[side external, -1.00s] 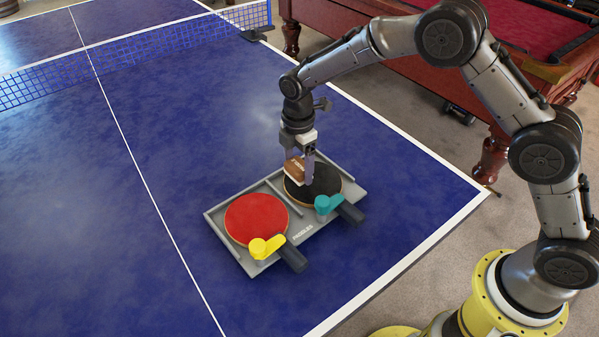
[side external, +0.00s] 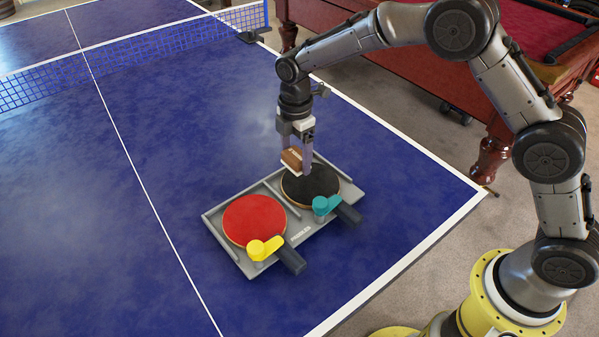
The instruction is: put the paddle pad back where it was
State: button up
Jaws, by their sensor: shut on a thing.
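The paddle pad, a small brown block with a pale underside (side external: 292,159), is between the fingers of my gripper (side external: 296,163). My gripper is shut on it and points down. The pad appears to be above the left far part of the black paddle (side external: 315,184); the exact gap is hard to tell. The black paddle lies in the right bay of a grey tray (side external: 300,239) marked "PADDLES", with a teal clip (side external: 325,205) over its neck. A red paddle (side external: 252,217) lies in the left bay under a yellow clip (side external: 264,249).
The tray sits on a blue table-tennis table (side external: 130,220) near its white-lined edge. The net (side external: 180,40) crosses behind. A red-topped pool table (side external: 400,85) stands beyond the right edge. The table left of the tray is clear.

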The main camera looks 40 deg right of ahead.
dwell(0.3)
jog(key=shift+f+m, duration=0.1)
jog(key=shift+m, duration=0.4)
jog(key=shift+s+f+m, duration=0.15)
jog(key=shift+s+m, duration=0.15)
jog(key=shift+m, duration=0.1)
jog(key=s+a+r+n, duration=0.1)
jog(key=s+a, duration=1.8)
send_over(215, 294)
jog(key=f, duration=0.9)
jog(key=shift+s+d, duration=0.15)
jog(key=shift+d, duration=0.05)
jog(key=shift+a+f, duration=0.2)
jog(key=shift+f, duration=1.65)
